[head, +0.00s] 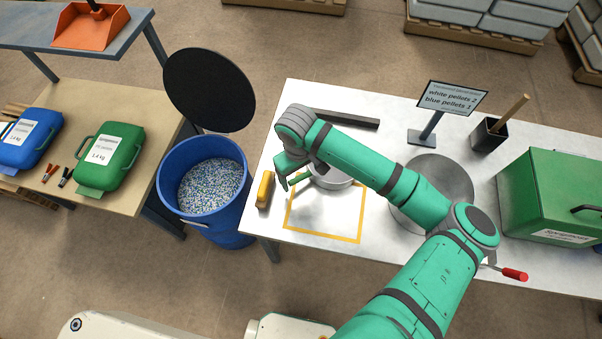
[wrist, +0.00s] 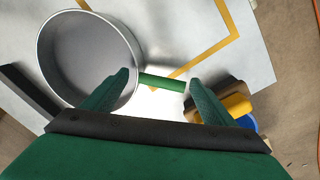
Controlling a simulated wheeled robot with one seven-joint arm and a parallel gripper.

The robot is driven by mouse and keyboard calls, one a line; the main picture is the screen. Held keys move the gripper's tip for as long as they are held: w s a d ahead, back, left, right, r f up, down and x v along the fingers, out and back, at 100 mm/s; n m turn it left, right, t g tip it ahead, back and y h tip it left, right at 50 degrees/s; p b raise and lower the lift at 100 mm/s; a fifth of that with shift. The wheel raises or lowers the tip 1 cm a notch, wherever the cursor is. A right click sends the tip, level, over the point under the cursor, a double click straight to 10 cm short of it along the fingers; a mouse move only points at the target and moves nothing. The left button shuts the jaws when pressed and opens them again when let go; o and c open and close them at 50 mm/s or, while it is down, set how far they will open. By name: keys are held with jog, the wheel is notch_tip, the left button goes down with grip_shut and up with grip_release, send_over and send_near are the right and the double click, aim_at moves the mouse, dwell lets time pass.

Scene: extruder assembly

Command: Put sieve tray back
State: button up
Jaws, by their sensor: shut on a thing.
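The sieve tray is a round, shallow grey metal pan (head: 338,181) with a green handle, partly hidden behind my arm in the head view. In the wrist view the pan (wrist: 88,58) is at the upper left, looks empty, and its green handle (wrist: 162,82) points right. My gripper (wrist: 160,80) is shut on the sieve tray, with its handle between the fingers. In the head view my gripper (head: 292,181) is left of the pan, over the back part of a yellow outlined square (head: 324,238). Whether the pan touches the table cannot be told.
A dark bar (head: 345,119) lies behind the tray. A yellow-handled tool (head: 265,190) lies at the table's left edge. A blue bin of pellets (head: 206,225) stands left of the table. A round grey plate (head: 436,172), a sign (head: 450,98) and a green box (head: 555,190) are right.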

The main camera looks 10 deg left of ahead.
jog(key=shift+f, duration=0.1)
jog(key=o, duration=1.5)
jog(key=shift+c, duration=0.2)
